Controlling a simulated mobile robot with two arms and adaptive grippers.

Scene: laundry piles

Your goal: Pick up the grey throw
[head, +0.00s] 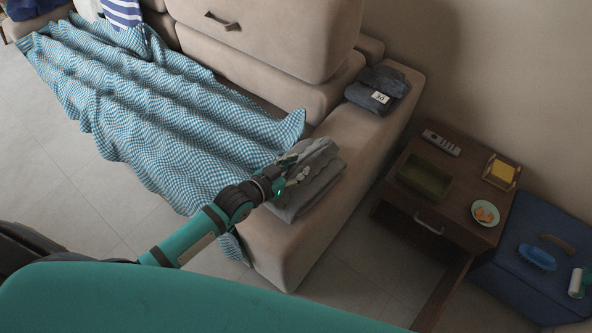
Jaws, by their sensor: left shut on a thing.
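The grey throw (318,185) is a folded, layered grey cloth on the near part of the sofa's right armrest. My left gripper (294,174) reaches in from the lower left and is shut on the throw at its left side. The gripper covers part of the cloth, so the exact grip point is hard to see. The throw appears to rest on the armrest still. My right gripper is not in view.
A blue checked blanket (160,110) spreads over the beige sofa (265,35). Folded dark jeans (378,88) lie farther back on the armrest. A wooden side table (455,190) holds a remote, a green tray and a plate. A blue box (540,240) carries a brush.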

